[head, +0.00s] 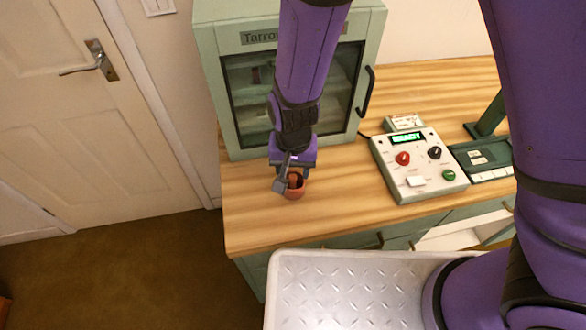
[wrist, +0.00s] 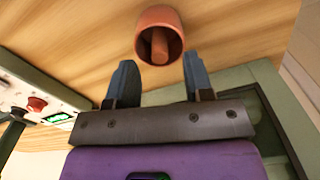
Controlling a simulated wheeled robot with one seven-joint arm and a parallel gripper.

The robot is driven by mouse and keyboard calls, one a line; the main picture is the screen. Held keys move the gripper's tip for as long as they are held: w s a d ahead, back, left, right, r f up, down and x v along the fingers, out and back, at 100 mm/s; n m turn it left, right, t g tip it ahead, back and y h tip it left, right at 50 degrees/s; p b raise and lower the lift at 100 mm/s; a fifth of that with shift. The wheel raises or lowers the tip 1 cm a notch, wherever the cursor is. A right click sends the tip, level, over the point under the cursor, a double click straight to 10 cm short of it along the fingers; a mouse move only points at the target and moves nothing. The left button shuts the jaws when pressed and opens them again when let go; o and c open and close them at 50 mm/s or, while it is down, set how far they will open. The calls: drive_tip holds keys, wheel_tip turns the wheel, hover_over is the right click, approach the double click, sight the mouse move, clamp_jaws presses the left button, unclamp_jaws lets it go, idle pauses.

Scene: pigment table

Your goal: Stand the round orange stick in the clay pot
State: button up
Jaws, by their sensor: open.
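The clay pot (head: 299,193) is a small terracotta cup on the wooden table, in front of the green cabinet. In the wrist view the pot (wrist: 172,17) is at the top, just beyond my fingertips. The round orange stick (wrist: 160,46) is inside the pot, its end showing within the rim and leaning to one side. In the head view the stick (head: 293,180) is a small orange-brown shape at the pot's mouth, partly hidden by my gripper. My gripper (wrist: 161,78) is open and empty, its two fingers apart and clear of the stick.
The green cabinet (head: 228,95) with a glass door stands close behind my gripper. A control box (head: 418,165) with knobs and a lit display is to the right. The table's front edge (head: 300,243) is near the pot. Bare wood (head: 345,190) lies between pot and box.

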wheel_tip(320, 180, up, 10)
idle(0.5)
drive_tip(key=shift+f, duration=0.1)
idle(0.6)
